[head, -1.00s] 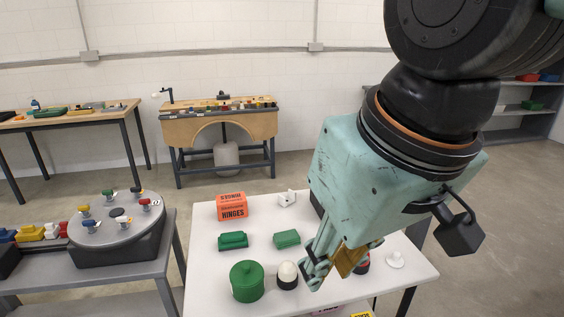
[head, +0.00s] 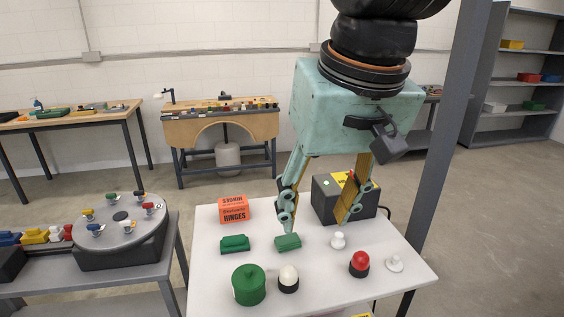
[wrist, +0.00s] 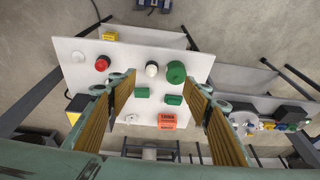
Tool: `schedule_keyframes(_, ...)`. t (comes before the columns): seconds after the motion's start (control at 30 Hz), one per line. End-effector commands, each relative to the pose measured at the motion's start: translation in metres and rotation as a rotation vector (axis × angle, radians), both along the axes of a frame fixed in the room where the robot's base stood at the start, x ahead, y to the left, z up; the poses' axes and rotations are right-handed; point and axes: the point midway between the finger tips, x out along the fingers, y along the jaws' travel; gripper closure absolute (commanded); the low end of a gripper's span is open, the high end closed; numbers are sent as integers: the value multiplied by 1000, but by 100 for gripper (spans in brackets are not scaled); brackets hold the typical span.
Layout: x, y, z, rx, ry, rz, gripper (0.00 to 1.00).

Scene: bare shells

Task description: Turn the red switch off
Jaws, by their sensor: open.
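A red dome on a black base (head: 359,263) stands on the white table, right of the white-topped dome (head: 288,278). It also shows in the wrist view (wrist: 102,63), left of my fingers. A small red-topped switch-like piece (head: 148,206) stands on the grey round plate (head: 118,228) at the left. I cannot tell from their look whether either is on or off. My gripper (head: 315,225) is open and empty above the back of the white table, its fingers wide apart. It is apart from both red things. The fingers also show in the wrist view (wrist: 162,82).
A grey post (head: 440,130) rises at right.

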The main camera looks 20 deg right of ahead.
Motion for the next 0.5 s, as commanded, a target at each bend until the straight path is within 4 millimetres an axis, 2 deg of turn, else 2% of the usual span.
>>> schedule_keyframes(0.1,24,-8,14,12,11,-54,55)
schedule_keyframes(0.5,99,-40,44,50,44,-238,55)
